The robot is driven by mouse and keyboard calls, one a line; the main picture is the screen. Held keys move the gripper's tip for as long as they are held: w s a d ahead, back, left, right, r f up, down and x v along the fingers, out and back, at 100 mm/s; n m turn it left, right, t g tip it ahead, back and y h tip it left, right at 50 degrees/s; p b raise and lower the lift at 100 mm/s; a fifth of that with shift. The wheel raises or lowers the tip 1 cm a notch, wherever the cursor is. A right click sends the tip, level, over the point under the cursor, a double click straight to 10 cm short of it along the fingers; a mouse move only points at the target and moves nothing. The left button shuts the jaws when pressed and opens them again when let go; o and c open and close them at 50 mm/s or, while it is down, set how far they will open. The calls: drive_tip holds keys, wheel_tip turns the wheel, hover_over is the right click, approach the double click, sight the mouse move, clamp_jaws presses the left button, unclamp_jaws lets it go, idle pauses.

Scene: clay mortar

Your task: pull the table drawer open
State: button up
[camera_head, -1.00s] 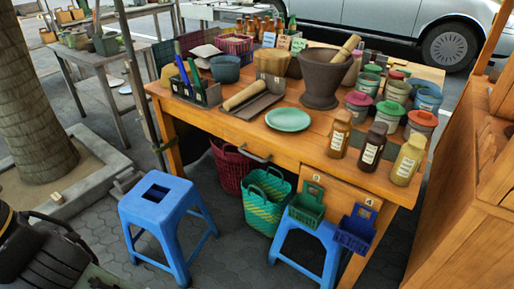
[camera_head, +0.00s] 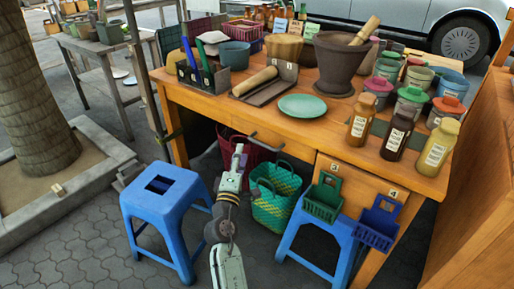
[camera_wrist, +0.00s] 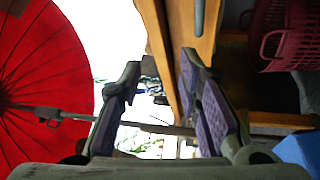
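The wooden table (camera_head: 215,101) has a shallow drawer (camera_head: 268,132) in its front, under the top, with a thin grey handle (camera_head: 282,146). The drawer looks shut, its front in line with the table. My gripper (camera_head: 240,152) is raised in front of the table, just left of and below the handle, and hides part of it. In the wrist view my gripper (camera_wrist: 160,88) has its two fingers well apart with nothing between them. A grey handle bar (camera_wrist: 198,17) shows at the top, beyond the right finger, against orange wood. I see no contact with it.
A blue stool (camera_head: 165,195) stands left of my arm, and another (camera_head: 320,228) stands right. A green basket (camera_head: 275,195) and a dark red basket (camera_head: 225,150) sit under the table. Bottles, pots and a mortar (camera_head: 337,65) crowd the tabletop.

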drive_tip(key=g+h, duration=0.1)
drive_tip(key=h, duration=0.1)
approach(261, 144)
drive_tip(key=shift+n, duration=0.3)
drive_tip(key=x, duration=0.5)
drive_tip(key=p+x, duration=0.1)
drive_tip(key=x, duration=0.4)
drive_tip(key=shift+w+d+f, duration=0.1)
drive_tip(key=shift+w+f, duration=0.1)
drive_tip(key=shift+w, duration=0.1)
clamp_jaws()
